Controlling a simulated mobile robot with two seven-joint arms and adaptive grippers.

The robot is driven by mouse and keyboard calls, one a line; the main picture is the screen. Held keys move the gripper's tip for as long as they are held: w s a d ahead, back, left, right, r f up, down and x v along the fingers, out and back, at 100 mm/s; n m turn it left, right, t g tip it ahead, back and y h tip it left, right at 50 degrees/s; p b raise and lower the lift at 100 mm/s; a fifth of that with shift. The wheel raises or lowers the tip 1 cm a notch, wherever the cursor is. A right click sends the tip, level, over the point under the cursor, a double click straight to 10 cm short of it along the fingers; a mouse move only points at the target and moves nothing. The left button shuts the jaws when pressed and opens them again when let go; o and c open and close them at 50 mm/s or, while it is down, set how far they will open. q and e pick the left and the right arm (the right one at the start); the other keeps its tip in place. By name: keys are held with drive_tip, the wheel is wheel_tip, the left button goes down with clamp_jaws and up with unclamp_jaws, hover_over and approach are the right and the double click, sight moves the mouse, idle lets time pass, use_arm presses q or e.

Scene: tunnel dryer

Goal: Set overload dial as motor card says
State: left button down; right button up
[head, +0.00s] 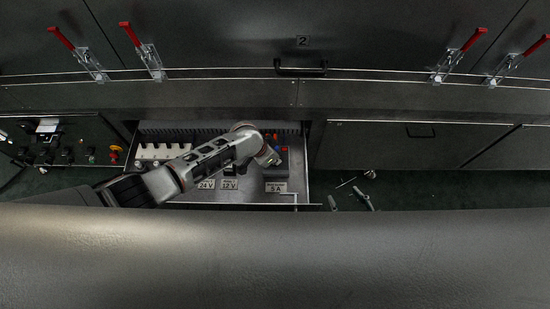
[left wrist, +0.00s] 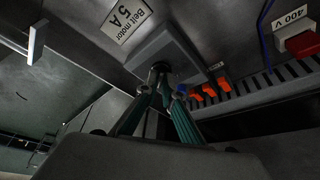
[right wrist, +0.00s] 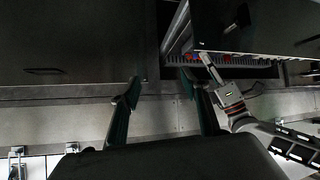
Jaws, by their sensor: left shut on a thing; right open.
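The motor card (left wrist: 126,18) reads "Belt motor 5 A" in the left wrist view; it also shows in the head view (head: 276,187). It sits beside the grey overload box (left wrist: 165,45). A dark dial (left wrist: 160,67) stands out from the box. My left gripper (left wrist: 164,86) has its teal fingers closed at this dial and is shut on it. The dial's scale and pointer cannot be read. In the head view my left arm hides part of the panel. My right gripper (right wrist: 165,90) is open and empty, apart from the panel.
Cards for 24 V (head: 206,184) and 12 V (head: 229,184) lie left of the motor card. Orange parts (left wrist: 209,91) and a red block (left wrist: 303,44) with a 400 V label are near the dial. Red-handled latches (head: 470,41) line the dryer. Another control panel (head: 60,145) is left.

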use_arm(q)
drive_tip(key=shift+a+f+m+g+b, duration=0.1)
drive_tip(key=shift+f+m+g+b, duration=0.2)
drive_tip(key=shift+m, duration=0.5)
drive_tip(key=shift+r+m+g+h+b, duration=0.15)
drive_tip(key=shift+m+g+h+b, duration=0.2)
drive_tip(key=shift+m+b, duration=0.65)
drive_tip(key=shift+m, duration=0.3)
use_arm(e)
drive_tip(key=shift+w+d+f, duration=0.45)
drive_tip(key=shift+w+f, duration=0.05)
drive_tip(key=shift+w, duration=0.1)
use_arm(q)
drive_tip(key=shift+w+r, duration=0.1)
use_arm(e)
drive_tip(key=shift+s+a, duration=0.1)
drive_tip(key=shift+s, duration=0.15)
use_arm(q)
drive_tip(key=c, duration=2.2)
unclamp_jaws()
use_arm(e)
drive_tip(key=shift+s+f, duration=0.2)
drive_tip(key=shift+f, duration=0.05)
